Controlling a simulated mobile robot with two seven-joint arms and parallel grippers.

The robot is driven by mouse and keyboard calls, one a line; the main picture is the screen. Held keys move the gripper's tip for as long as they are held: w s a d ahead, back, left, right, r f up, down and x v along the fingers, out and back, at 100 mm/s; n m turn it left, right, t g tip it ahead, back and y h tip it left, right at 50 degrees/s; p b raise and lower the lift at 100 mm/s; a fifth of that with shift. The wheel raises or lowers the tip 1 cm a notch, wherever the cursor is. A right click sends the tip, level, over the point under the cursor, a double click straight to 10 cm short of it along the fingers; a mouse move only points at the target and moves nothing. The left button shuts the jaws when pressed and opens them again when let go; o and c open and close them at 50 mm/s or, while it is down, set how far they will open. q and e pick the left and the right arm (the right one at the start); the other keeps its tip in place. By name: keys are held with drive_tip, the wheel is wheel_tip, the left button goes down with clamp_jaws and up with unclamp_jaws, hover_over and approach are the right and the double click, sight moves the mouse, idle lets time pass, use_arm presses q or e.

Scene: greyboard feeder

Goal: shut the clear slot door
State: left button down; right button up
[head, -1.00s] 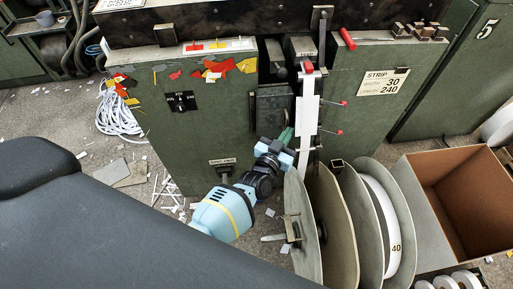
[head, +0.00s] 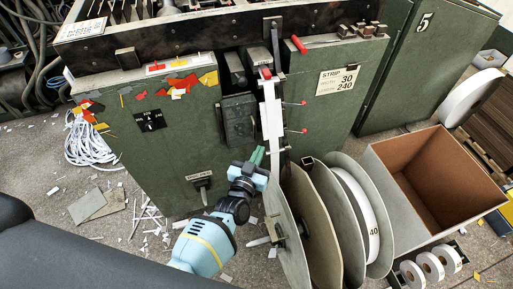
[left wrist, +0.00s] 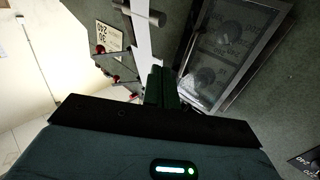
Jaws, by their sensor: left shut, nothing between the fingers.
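The clear slot door (head: 239,120) is a dark-framed see-through panel on the front of the green cabinet, left of the white strip (head: 271,110). In the left wrist view the door (left wrist: 228,52) fills the upper right, with dark round parts showing through it. I cannot tell whether it sits fully flush. My left gripper (head: 258,156) is shut and empty, its green fingers just below and right of the door. In the left wrist view the shut fingers (left wrist: 162,87) point at the strip and the door's near corner, with no clear contact. My right gripper is out of view.
Red-tipped pins (head: 301,103) stick out right of the strip. Large reel discs (head: 318,235) stand close to the right of my left arm. An open cardboard box (head: 440,185) is farther right. Paper scraps and a white cord bundle (head: 92,140) lie on the floor.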

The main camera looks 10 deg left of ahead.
use_arm(q)
drive_tip(key=s+d, duration=0.2)
drive_tip(key=s, duration=0.5)
drive_tip(key=shift+s+d+f+p, duration=0.15)
drive_tip(key=shift+s+d+p, duration=0.1)
drive_tip(key=shift+s+p, duration=0.05)
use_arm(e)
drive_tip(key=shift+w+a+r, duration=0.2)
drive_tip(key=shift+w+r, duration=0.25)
